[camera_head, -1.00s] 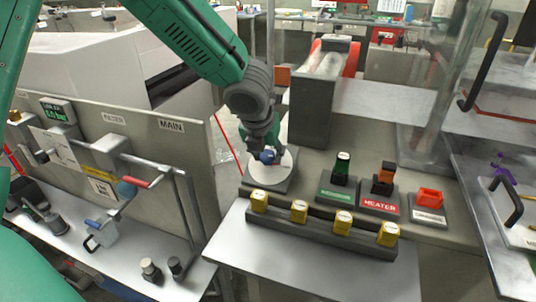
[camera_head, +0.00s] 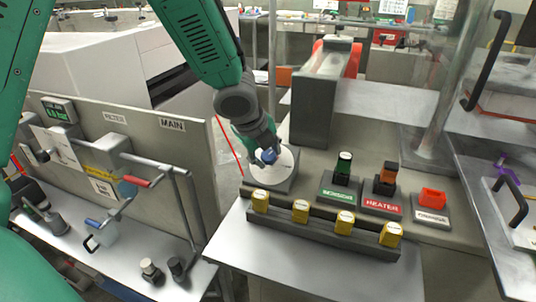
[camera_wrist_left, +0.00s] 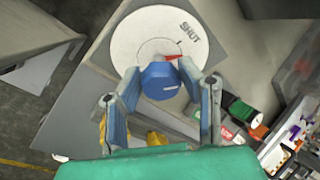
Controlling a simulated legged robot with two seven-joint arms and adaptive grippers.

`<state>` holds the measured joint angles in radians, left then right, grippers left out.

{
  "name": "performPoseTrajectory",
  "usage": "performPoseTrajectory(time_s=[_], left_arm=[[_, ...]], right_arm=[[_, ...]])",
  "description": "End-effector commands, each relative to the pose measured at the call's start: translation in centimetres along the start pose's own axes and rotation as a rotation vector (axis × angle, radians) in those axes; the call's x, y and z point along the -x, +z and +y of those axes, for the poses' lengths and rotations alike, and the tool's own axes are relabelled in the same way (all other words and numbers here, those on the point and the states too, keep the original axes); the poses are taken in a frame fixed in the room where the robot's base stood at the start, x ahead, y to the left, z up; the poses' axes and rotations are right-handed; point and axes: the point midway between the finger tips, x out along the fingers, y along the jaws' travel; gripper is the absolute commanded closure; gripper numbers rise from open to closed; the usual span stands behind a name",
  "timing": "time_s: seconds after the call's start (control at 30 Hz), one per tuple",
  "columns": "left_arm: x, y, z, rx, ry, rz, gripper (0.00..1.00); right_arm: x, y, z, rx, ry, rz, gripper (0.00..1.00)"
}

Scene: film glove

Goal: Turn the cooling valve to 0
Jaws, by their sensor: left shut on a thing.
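The cooling valve shows as a blue knob (camera_head: 269,156) over a round white dial (camera_head: 284,163) on a grey box. In the left wrist view the blue knob (camera_wrist_left: 160,82) sits in front of the white dial (camera_wrist_left: 135,38), which bears the word SHUT and a red mark. My left gripper (camera_head: 266,150) reaches down onto the knob. In the left wrist view its two blue-grey fingers (camera_wrist_left: 160,90) are closed on the knob from both sides. Part of the dial is hidden behind the knob and fingers. My right gripper is not in view.
A rail with several yellow knobs (camera_head: 301,210) stands in front of the dial. A panel marked MAIN (camera_head: 172,124) with red and blue handles is at left.

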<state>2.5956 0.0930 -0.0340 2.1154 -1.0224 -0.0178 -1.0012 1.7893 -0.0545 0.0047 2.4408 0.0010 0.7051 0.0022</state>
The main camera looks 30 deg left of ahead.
Motion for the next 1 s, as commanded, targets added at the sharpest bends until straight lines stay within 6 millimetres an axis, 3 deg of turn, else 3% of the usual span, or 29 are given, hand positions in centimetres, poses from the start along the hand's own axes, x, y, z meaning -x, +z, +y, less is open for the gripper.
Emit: performPoseTrajectory(time_s=[0.5, 1.0], left_arm=[[0.01, -0.12, 0.18, 0.421, -0.055, 0.001, 0.96], [-0.07, -0.16, 0.24, 0.571, -0.074, 0.002, 0.96]], right_arm=[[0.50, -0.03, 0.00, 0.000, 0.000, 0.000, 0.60], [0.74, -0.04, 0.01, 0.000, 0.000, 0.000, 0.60]])
